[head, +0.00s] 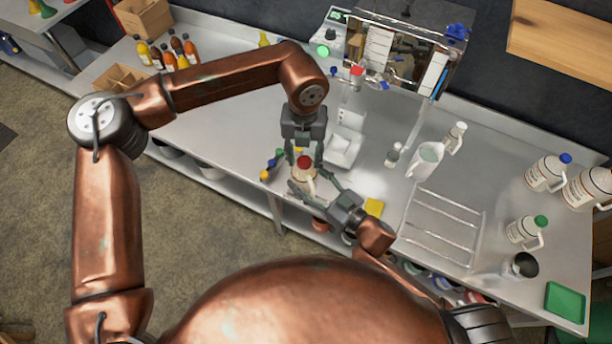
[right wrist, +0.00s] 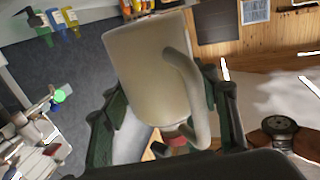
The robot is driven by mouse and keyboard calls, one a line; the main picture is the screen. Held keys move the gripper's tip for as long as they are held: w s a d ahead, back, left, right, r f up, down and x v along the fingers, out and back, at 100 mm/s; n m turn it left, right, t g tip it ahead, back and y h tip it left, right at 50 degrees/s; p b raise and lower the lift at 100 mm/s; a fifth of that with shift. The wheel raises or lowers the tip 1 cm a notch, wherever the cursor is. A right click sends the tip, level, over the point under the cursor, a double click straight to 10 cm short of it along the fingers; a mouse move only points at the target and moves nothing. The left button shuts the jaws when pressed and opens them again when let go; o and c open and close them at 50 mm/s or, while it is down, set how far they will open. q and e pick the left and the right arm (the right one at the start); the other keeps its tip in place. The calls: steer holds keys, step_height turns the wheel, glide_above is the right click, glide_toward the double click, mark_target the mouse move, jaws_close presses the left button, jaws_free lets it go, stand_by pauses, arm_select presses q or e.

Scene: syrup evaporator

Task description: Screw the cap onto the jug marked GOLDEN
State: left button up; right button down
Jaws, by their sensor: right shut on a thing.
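A cream jug (head: 304,180) with a red cap (head: 303,162) at its top is near the table's front edge, partly hidden by my grippers; no GOLDEN marking is legible. My right gripper (head: 312,188) is shut on the jug. In the right wrist view, the jug (right wrist: 150,70) fills the space between the fingers, with its handle at the right and a bit of red (right wrist: 178,140) low down. My left gripper (head: 304,157) points down over the jug. Its fingers look apart, one on each side of the cap; I see no clear contact.
Other capped jugs (head: 523,231) stand on the right of the table, with a wire rack (head: 440,228) and a green tray (head: 566,302). Behind is the evaporator (head: 395,55). Colored bottles (head: 168,55) stand far left. The table's left middle is clear.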

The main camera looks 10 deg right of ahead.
arm_select(q)
jaws_close()
steer(key=m, duration=0.6)
steer(key=shift+m, duration=0.4)
steer(key=m, duration=0.3)
steer(key=shift+w+m, duration=0.1)
steer(key=shift+m, duration=0.3)
steer(key=m, duration=0.3)
steer(key=shift+m, duration=0.4)
steer(key=shift+o, duration=1.3)
jaws_free()
steer(key=shift+r, duration=2.25)
